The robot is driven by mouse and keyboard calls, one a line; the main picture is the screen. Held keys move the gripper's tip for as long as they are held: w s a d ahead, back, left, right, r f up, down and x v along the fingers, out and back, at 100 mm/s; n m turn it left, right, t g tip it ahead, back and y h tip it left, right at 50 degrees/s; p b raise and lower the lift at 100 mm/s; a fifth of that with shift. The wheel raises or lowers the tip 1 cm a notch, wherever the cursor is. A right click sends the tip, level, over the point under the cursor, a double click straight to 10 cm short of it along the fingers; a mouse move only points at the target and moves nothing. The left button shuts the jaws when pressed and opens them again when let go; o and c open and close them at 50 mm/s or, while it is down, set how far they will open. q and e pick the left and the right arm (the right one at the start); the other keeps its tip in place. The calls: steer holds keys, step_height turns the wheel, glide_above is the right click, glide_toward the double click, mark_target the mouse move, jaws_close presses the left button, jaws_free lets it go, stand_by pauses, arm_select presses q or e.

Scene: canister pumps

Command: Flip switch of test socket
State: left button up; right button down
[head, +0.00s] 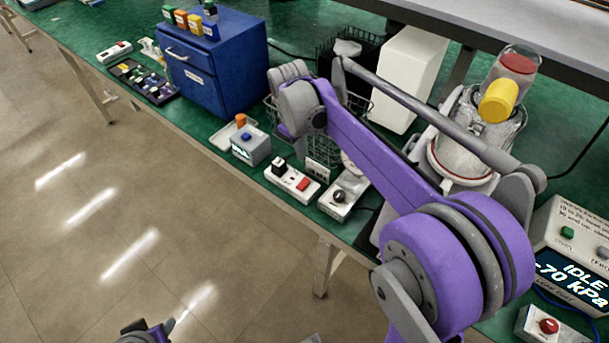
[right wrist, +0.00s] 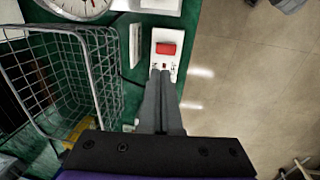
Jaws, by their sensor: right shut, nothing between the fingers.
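The test socket (head: 291,187) is a white strip on the green bench near its front edge, with a red rocker switch (head: 303,184) and a black piece at its left end. In the right wrist view the red switch (right wrist: 166,48) shows uncovered, just beyond my right gripper (right wrist: 167,72). Its grey fingers are shut and empty, and their tips overlap the near end of the strip; I cannot tell whether they touch it. In the head view my purple right arm mostly hides that gripper. A dark and purple part of my left arm (head: 145,332) shows at the bottom edge, its fingers unclear.
A wire basket (right wrist: 60,80) stands close beside my right gripper, with a round gauge (right wrist: 75,5) beyond it. A knob box (head: 342,197) is right of the socket and a grey box with a blue button (head: 250,145) left of it. Open floor lies in front.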

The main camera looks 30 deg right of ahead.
mark_target(307, 180)
steer(key=f, duration=0.4)
steer(key=d+f, duration=0.1)
steer(key=f, duration=0.6)
steer(key=shift+w+d+f+b, duration=0.25)
steer(key=shift+w+f+b, duration=0.05)
steer(key=shift+f, duration=0.05)
steer(key=shift+d+f+y+b, duration=0.25)
steer(key=shift+f+y+b, duration=0.2)
steer(key=shift+f+y, duration=0.1)
steer(key=shift+g+y, duration=0.25)
steer(key=shift+g, duration=0.05)
steer(key=shift+d+f+y+b, duration=0.15)
steer(key=shift+y+b, duration=0.15)
